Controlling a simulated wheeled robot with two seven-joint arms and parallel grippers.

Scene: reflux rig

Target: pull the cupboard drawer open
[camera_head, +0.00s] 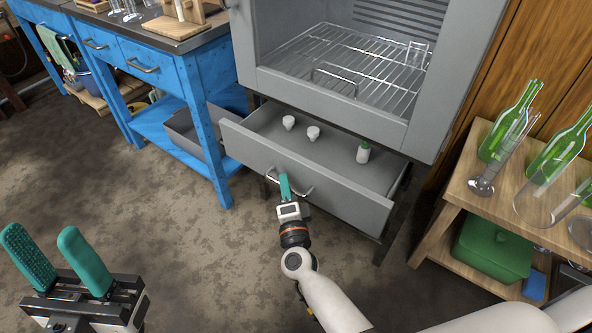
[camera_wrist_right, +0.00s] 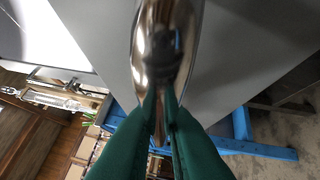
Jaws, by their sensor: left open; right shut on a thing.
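The grey cupboard drawer (camera_head: 320,178) stands pulled out below the cupboard's open upper compartment. My left gripper (camera_head: 65,258) is open and empty at the lower left, apart from the drawer.
A blue workbench (camera_head: 190,90) with its own drawers stands left of the cupboard. A wooden shelf (camera_head: 450,200) with green bottles, glassware and a green box (camera_head: 492,248) stands close on the right. The floor (camera_head: 190,260) in front is clear.

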